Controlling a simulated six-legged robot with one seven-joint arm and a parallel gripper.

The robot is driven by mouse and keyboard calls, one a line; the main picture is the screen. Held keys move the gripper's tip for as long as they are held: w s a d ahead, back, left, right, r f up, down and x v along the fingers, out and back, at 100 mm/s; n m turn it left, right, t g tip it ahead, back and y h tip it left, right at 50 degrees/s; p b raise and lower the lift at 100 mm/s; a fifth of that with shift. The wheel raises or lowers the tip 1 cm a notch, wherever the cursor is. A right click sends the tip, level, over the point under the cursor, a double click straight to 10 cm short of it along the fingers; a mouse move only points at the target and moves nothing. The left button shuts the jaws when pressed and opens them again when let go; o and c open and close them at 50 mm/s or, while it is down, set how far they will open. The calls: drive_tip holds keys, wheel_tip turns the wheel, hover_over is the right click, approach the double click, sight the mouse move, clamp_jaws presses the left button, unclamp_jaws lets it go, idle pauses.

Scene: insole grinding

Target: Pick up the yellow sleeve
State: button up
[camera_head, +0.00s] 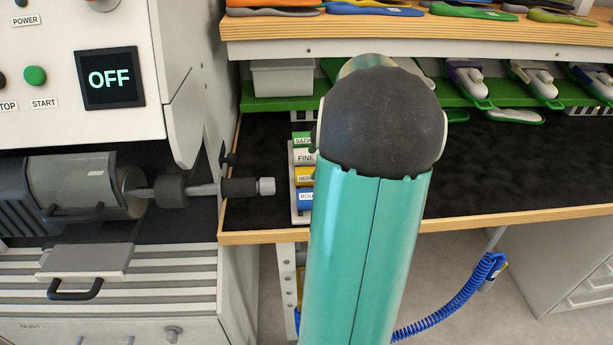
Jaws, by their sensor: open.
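A white rack (295,217) stands on the black bench mat, with green, white, yellow and blue labels stacked on its left side. The yellow label (304,175) starts with "ME" and is partly covered by my teal arm. I cannot make out a yellow sleeve; the right part of the rack is hidden behind the arm. My gripper is not in view; only a teal arm link with a dark rounded end shows in the middle.
The grinding machine at the left has an OFF display (109,78) and a spindle (205,188) pointing at the rack. A grey bin (283,78) and several clamped tools sit on a green shelf. The black mat (530,165) is clear at right. A blue coiled hose (462,300) hangs below.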

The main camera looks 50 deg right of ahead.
sight(309, 170)
drive_tip(key=shift+x, duration=2.8)
drive_tip(key=shift+s+a, duration=0.15)
drive_tip(key=c, duration=1.1)
drive_tip(key=shift+o, duration=0.2)
